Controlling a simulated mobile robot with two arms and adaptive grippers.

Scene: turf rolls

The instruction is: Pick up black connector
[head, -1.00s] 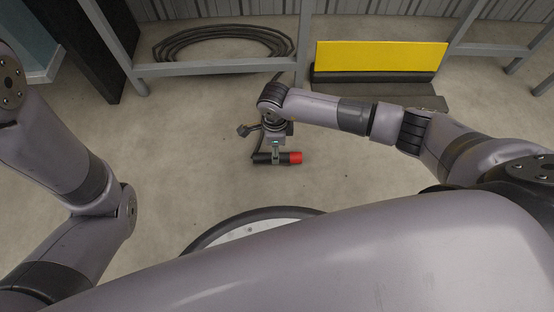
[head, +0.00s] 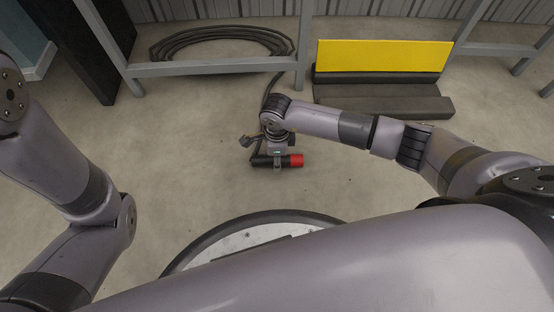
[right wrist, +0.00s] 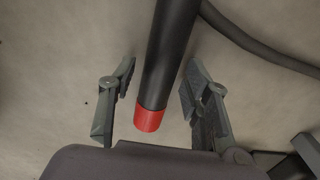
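The black connector (head: 262,161) is a dark cylinder with a red end (head: 297,160), low over or on the concrete floor in the middle of the head view. In the right wrist view the connector (right wrist: 170,50) runs down between the two fingers, its red end (right wrist: 148,116) near the palm. My right gripper (right wrist: 160,95) is open, with a finger on each side and gaps to the connector. In the head view my right gripper (head: 277,160) is over the connector and partly hides it. My left arm shows at the left, but its gripper is out of view.
A black cable (right wrist: 255,45) runs from near the connector toward the rack. A coiled cable (head: 220,42) lies behind a grey metal frame (head: 215,67). A yellow panel (head: 385,55) with dark blocks stands at the back right. Floor around the connector is clear.

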